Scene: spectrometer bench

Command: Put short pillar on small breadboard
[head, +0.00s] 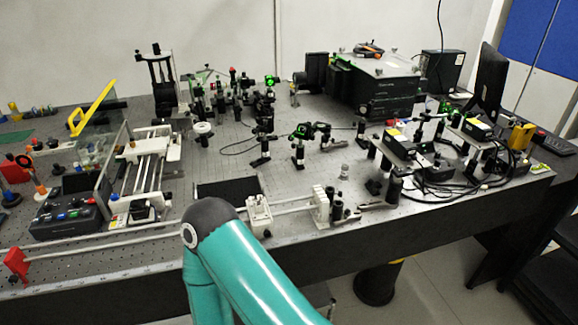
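A short silvery pillar (344,171) stands upright on the perforated bench top, right of the middle in the head view. It looks like the short pillar, but it is small in the picture. A dark, flat rectangular plate (230,187) lies left of the middle, behind my teal arm. It may be the small breadboard, though its holes are too small to make out. The pillar stands apart from this plate, to its right. Neither gripper shows; only a teal arm link is in view, and it hides part of the bench's front.
The perforated optical bench (290,180) is crowded. A white rail assembly (150,165) stands at left, a large black instrument (380,85) at back right. Black posts (337,210) and a white block (259,213) sit near the front edge. Cables lie at right.

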